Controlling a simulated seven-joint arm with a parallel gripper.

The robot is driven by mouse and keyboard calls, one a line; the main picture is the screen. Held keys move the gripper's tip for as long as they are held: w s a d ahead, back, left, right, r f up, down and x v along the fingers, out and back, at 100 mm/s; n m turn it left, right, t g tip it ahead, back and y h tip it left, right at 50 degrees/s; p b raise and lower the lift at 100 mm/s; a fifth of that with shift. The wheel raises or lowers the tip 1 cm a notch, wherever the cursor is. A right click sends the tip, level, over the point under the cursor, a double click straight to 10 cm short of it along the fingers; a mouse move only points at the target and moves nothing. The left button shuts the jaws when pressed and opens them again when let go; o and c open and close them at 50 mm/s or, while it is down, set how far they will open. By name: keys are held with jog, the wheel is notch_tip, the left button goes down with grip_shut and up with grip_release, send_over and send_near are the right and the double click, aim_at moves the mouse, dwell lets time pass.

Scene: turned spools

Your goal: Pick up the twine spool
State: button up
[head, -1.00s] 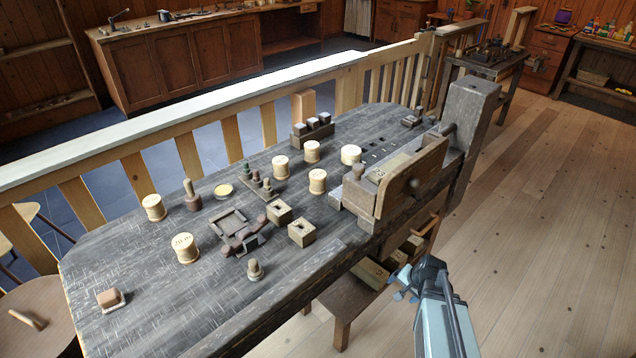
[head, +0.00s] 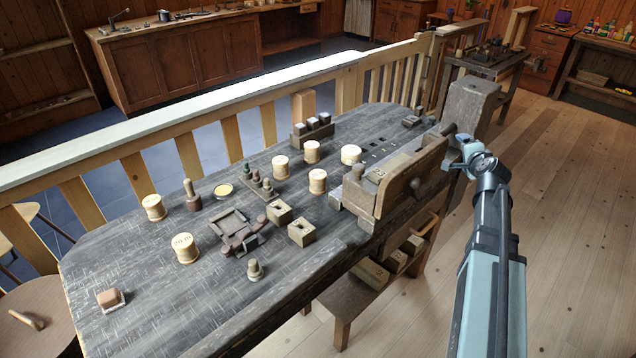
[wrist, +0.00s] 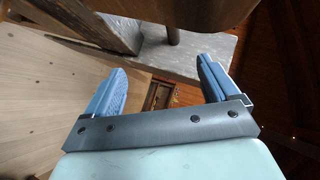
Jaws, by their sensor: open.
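Several pale wooden spools stand upright on the dark workbench (head: 130,270). Two are at the left, one farther back (head: 154,207) and one nearer with dark lettering on its top (head: 185,247). The others are a back spool (head: 312,151), one left of it (head: 281,166), a nearer one (head: 318,181) and one by the vise (head: 351,154). I cannot tell which is the twine spool; the lettering is too small to read. In the wrist view my gripper (wrist: 163,78) is open and empty.
Small blocks (head: 302,231), a square tray (head: 230,223) and dark pegs crowd the bench middle. A railing (head: 190,120) runs behind. The floor at right is clear.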

jog(key=w+a+r+n+t+y, duration=0.25)
jog(key=w+a+r, duration=0.25)
jog(key=w+r, duration=0.55)
jog(key=w+a+f+n+g+y, duration=0.1)
jog(key=a+f+n+g, duration=0.15)
jog(key=a+n, duration=0.45)
jog(key=a+f+n+g+y, duration=0.1)
jog(key=a+f+n+g, duration=0.2)
jog(key=a, duration=0.6)
jog(key=n+g+h, duration=0.4)
jog(key=n+g, duration=0.7)
jog(key=n, duration=0.8)
send_over(318, 174)
notch_tip(318, 174, down, 4)
jog(key=shift+s+f+y, duration=0.15)
jog(key=shift+s+y, duration=0.05)
jog(key=shift+y, duration=0.05)
jog(key=f, duration=1.3)
jog(key=shift+w, duration=0.25)
jog(key=c, duration=1.2)
